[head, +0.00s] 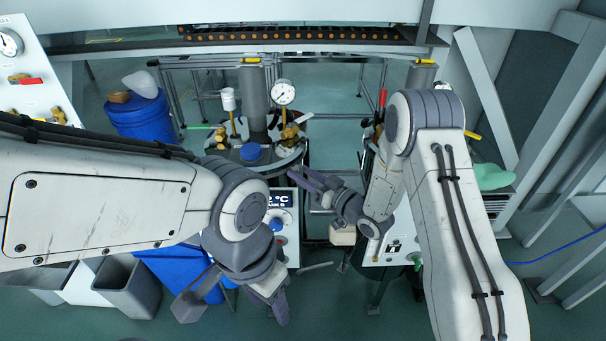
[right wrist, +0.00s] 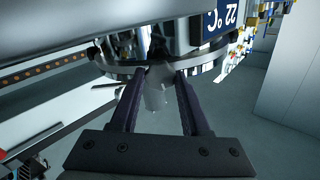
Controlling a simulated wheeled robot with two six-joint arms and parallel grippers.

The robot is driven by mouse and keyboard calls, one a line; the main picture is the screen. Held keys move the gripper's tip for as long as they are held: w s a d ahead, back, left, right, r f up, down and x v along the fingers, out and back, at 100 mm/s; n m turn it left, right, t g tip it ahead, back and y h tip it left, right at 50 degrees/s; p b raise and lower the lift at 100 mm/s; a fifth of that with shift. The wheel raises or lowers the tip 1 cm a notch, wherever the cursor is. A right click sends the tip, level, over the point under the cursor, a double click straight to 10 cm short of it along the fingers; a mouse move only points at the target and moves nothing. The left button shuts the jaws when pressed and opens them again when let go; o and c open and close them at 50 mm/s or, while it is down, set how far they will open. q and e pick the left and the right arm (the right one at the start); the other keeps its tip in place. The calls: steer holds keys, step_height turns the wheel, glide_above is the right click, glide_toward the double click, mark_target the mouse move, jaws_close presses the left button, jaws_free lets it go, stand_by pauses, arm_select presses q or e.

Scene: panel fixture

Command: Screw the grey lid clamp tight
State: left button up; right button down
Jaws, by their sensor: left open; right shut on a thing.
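The grey lid clamp (right wrist: 157,98) shows in the right wrist view, hanging below the rim of the round tank lid. My right gripper (right wrist: 162,75) has its two dark fingers on either side of the clamp, shut on it. In the head view my right gripper (head: 300,178) reaches in from the right to the front right edge of the tank lid (head: 284,160); the clamp cannot be made out there. How tight the clamp sits cannot be told. My left gripper (head: 236,306) is low in the head view, fingers spread, empty and apart from the tank.
A pressure gauge (head: 283,92), brass valves and a blue cap (head: 251,152) stand on the tank top. A temperature display (head: 278,200) is on the tank front. A blue drum (head: 142,116) stands behind left; grey bins (head: 130,285) are at lower left.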

steer(key=m+p, duration=0.1)
steer(key=m, duration=0.4)
steer(key=m+p, duration=0.1)
steer(key=m, duration=0.4)
steer(key=m+p, duration=0.1)
steer(key=m, duration=0.4)
steer(key=shift+p, duration=0.4)
steer(key=shift+d+f+m+p, duration=0.1)
steer(key=shift+m+p, duration=0.55)
steer(key=shift+m, duration=1.85)
steer(key=shift+c, duration=1.9)
jaws_free()
